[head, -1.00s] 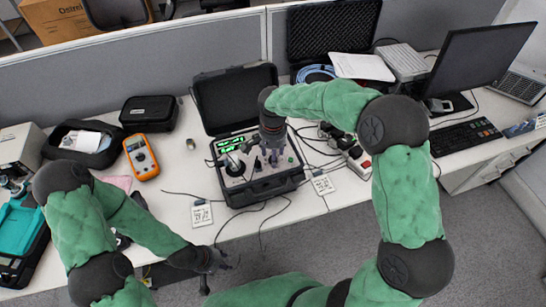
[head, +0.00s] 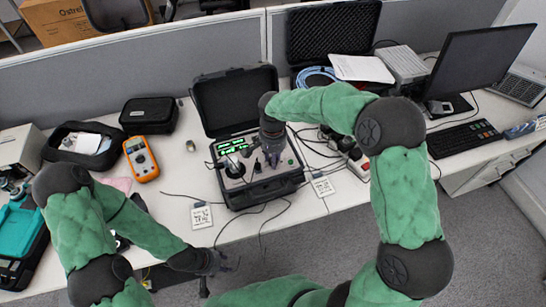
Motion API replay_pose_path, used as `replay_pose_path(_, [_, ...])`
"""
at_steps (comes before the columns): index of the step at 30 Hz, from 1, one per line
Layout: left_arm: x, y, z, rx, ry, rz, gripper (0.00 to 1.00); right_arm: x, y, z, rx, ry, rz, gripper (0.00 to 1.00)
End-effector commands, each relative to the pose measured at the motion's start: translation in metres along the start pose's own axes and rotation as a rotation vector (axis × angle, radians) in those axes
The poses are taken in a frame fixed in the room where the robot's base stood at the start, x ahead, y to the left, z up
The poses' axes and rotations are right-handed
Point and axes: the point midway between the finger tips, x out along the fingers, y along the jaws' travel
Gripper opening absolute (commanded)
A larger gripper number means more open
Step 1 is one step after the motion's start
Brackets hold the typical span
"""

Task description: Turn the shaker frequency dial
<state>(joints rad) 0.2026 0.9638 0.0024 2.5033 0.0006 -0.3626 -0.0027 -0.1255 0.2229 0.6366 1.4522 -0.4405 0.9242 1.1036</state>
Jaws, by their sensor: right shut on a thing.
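The shaker unit (head: 262,194) is a black open case on the desk, with its lid (head: 232,98) raised at the back. Its panel has green lit displays (head: 232,146) and a round black and white part (head: 235,167) at the left. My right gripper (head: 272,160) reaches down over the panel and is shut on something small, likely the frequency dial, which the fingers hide. My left gripper (head: 218,262) hangs in front of the desk's front edge, away from the case. Its fingers look spread and empty.
An orange multimeter (head: 141,158) and a black pouch (head: 148,115) lie left of the case. Cables and a power strip (head: 357,158) lie to its right. A monitor (head: 480,58) and keyboard (head: 465,138) are at the right. White label cards (head: 201,217) lie at the desk's front.

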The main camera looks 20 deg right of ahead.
Motion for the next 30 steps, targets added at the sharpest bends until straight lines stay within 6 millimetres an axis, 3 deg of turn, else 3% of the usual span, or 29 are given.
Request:
replay_pose_path(8, [-0.010, 0.004, 0.000, 0.000, 0.000, 0.000, 0.40, -0.002, 0.000, 0.000, -0.144, -0.001, 0.000, 0.00])
replay_pose_path(30, [-0.045, 0.016, 0.002, 0.000, 0.000, 0.000, 0.40, -0.002, 0.001, 0.001, -0.835, -0.003, 0.001, 0.00])
